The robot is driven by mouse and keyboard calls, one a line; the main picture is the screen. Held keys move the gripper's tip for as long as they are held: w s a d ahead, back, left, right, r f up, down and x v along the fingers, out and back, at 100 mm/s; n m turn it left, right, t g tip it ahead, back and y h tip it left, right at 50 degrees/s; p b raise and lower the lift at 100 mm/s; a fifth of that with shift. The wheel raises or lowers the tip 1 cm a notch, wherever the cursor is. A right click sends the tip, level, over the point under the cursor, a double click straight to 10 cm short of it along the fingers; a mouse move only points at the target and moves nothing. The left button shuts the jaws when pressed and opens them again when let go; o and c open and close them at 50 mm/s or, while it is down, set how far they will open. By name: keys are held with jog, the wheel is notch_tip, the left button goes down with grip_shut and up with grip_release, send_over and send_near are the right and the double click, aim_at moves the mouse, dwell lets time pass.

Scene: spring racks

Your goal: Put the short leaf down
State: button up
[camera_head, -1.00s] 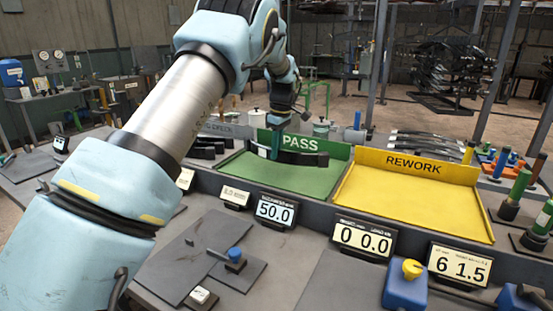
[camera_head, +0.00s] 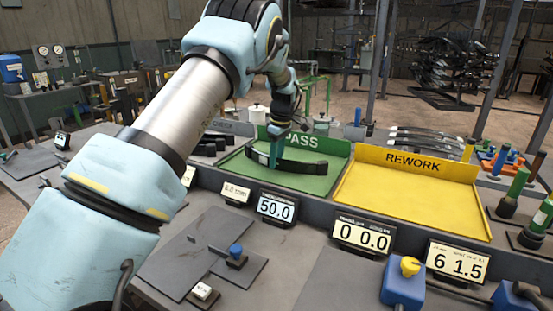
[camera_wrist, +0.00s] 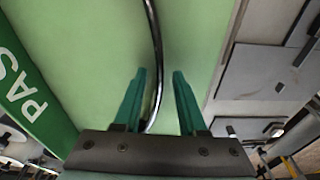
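The short leaf (camera_head: 305,167), a dark curved steel strip, is at the green PASS tray (camera_head: 300,188) and appears to rest on its floor. In the wrist view the leaf (camera_wrist: 158,60) shows edge-on as a thin shiny curve over the green. My gripper (camera_head: 273,160) is low over the left part of the leaf. In the wrist view the teal fingers of my gripper (camera_wrist: 159,73) stand apart with the leaf between them, nearer the left finger, and a clear gap on the right. Contact with the left finger is hard to tell.
The yellow REWORK tray (camera_head: 405,205) to the right is empty. The green PASS back panel (camera_head: 325,145) stands behind the leaf. Dark leaves (camera_head: 208,147) lie left of the tray. Displays (camera_head: 275,207) line the front ledge.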

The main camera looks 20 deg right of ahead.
notch_tip(320, 180, up, 12)
jog(key=s+b, duration=0.1)
jog(key=b, duration=0.2)
jog(key=a+f+m, duration=0.3)
jog(key=a, duration=1.7)
jog(key=s+a+f+m, duration=0.2)
jog(key=s+a+f, duration=0.1)
jog(key=s+a, duration=0.7)
jog(key=s+a+f+m+h, duration=0.1)
jog(key=s+a+f+m, duration=0.2)
jog(key=s+a, duration=0.7)
jog(key=shift+s+f, duration=0.35)
jog(key=shift+s, duration=0.05)
